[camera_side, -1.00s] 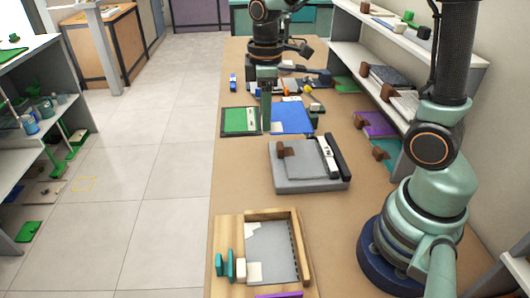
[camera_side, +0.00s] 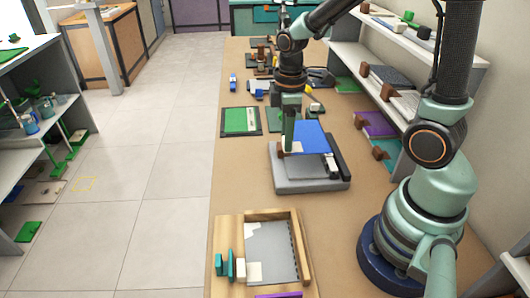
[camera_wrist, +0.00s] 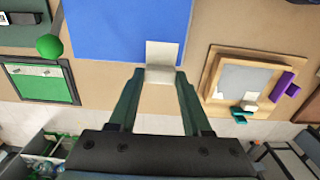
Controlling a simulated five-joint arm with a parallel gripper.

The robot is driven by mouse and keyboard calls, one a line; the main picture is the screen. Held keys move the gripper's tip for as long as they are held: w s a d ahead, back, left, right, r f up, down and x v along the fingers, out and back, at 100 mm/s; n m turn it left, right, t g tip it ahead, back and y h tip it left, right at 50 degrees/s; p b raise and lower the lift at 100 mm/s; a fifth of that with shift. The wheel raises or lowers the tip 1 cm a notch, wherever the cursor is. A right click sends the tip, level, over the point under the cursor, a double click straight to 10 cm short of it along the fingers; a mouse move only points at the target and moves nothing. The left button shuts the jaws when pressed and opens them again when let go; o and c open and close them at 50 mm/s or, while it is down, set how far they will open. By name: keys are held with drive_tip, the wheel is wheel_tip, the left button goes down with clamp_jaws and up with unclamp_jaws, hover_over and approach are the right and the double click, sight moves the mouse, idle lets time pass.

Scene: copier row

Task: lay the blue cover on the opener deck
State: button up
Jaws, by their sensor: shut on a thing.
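The blue cover (camera_side: 313,138) is a flat sheet with a pale tab on one edge. My gripper (camera_side: 289,148) is shut on this tab; in the wrist view the tab (camera_wrist: 162,55) sits between the fingertips and the blue sheet (camera_wrist: 118,28) spreads beyond it. In the side view the cover overlaps the back part of a grey slab (camera_side: 300,184), which I take for the opener deck. The slab has a black bar along its right side. I cannot tell whether the cover touches it or hangs above it.
A wooden tray (camera_side: 222,283) with a grey panel stands nearer the camera, with small teal and cream blocks at its left. A green panel in a dark frame (camera_side: 240,121) lies back left. A wall shelf (camera_side: 360,95) runs along the right.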

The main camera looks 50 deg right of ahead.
hover_over(285, 173)
drive_tip(key=shift+f, duration=3.3)
drive_tip(key=shift+f, duration=0.35)
drive_tip(key=o, duration=1.2)
